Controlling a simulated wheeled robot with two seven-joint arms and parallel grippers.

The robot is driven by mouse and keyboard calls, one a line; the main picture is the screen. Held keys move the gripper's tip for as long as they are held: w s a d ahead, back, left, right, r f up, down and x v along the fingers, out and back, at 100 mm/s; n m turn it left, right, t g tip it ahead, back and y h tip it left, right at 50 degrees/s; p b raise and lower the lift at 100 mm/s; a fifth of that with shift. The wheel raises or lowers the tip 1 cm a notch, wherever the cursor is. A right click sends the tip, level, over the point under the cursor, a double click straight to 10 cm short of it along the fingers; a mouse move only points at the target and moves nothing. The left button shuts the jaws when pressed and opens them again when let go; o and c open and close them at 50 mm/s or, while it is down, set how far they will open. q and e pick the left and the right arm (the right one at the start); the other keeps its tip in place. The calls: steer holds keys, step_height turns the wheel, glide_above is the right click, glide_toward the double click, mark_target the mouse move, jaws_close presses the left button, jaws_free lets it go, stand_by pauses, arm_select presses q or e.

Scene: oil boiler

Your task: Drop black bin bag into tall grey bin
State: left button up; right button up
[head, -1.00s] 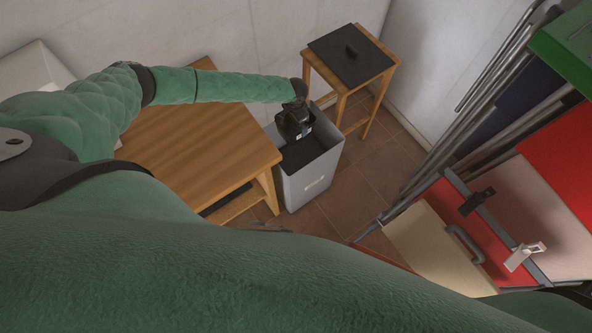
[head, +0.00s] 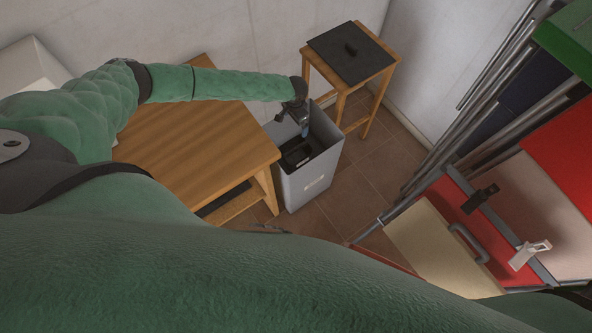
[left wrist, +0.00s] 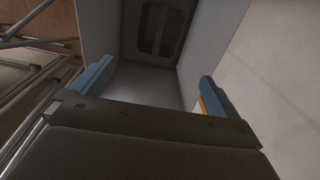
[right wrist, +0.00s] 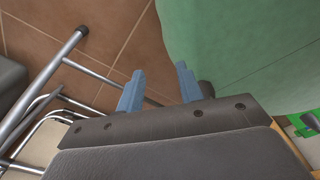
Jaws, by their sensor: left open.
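The tall grey bin (head: 312,182) stands on the floor beside the wooden table, its top open. The black bin bag (head: 297,153) is inside the bin, low down; a dark shape in the bin also shows in the left wrist view (left wrist: 162,27). My left gripper (head: 304,128) is over the bin's mouth, pointing down. In the left wrist view its blue fingers (left wrist: 152,90) are wide apart with nothing between them, and the bag is apart from them. My right gripper (right wrist: 159,86) shows only in the right wrist view, its fingers apart and empty.
The wooden table (head: 200,140) is left of the bin. A wooden stool (head: 350,62) with a dark top stands behind it, near the walls. Metal poles (head: 450,130) and a red unit (head: 480,205) fill the right side. Tiled floor (head: 365,170) is clear between.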

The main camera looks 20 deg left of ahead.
arm_select(q)
step_height(320, 180, up, 7)
steer(key=b, duration=0.2)
steer(key=shift+f, duration=0.2)
arm_select(e)
steer(key=w, duration=0.3)
steer(key=w+a+f, duration=0.1)
steer(key=w, duration=0.1)
